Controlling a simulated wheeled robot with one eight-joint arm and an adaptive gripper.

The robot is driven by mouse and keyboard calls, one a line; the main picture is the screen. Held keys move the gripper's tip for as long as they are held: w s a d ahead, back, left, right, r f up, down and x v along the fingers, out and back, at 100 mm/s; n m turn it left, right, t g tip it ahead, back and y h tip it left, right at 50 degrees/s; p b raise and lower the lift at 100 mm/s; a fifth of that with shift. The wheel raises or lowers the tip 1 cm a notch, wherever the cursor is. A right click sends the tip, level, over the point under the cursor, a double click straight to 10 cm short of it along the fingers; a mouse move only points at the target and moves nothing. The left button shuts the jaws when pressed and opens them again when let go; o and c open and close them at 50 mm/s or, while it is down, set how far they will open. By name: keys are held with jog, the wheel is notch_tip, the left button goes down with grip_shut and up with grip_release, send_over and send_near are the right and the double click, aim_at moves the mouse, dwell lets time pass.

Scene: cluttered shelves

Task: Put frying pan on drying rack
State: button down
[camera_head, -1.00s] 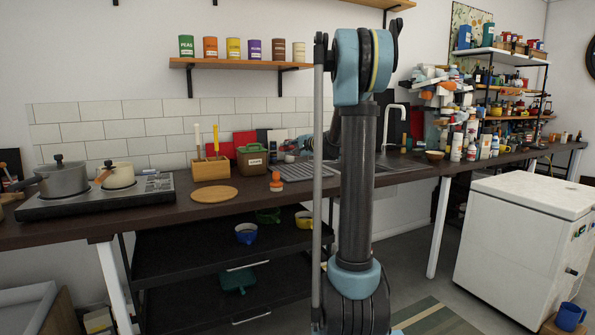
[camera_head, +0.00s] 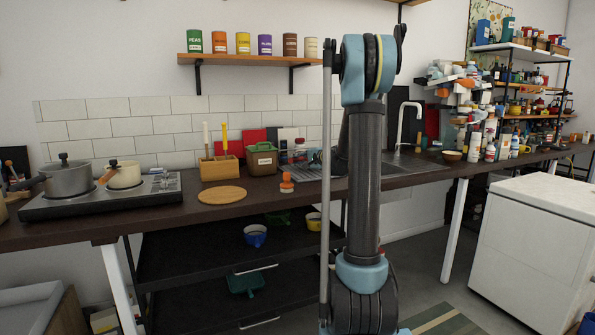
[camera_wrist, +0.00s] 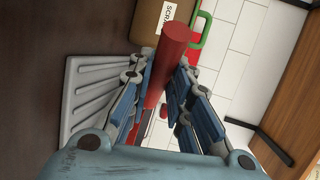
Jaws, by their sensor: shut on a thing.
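My gripper (camera_wrist: 165,72) is shut on a red cylindrical handle (camera_wrist: 174,42) in the wrist view. The handle runs lengthwise between the fingers. A pan body cannot be made out, so I cannot confirm that the handle is the frying pan's. A grey ridged draining rack (camera_wrist: 90,95) lies on the counter to the left of the fingers, and it also shows beside the sink in the head view (camera_head: 308,173). The handle appears above the counter, apart from the rack's ridges. In the head view my arm hides most of the gripper.
The stove (camera_head: 150,197) with pots is left, the sink tap (camera_head: 405,120) right.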

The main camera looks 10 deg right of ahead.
jog(key=shift+f, duration=1.7)
jog(key=c, duration=1.5)
grip_release()
jog(key=shift+s, duration=0.1)
jog(key=shift+o, duration=0.2)
jog(key=shift+d, duration=0.1)
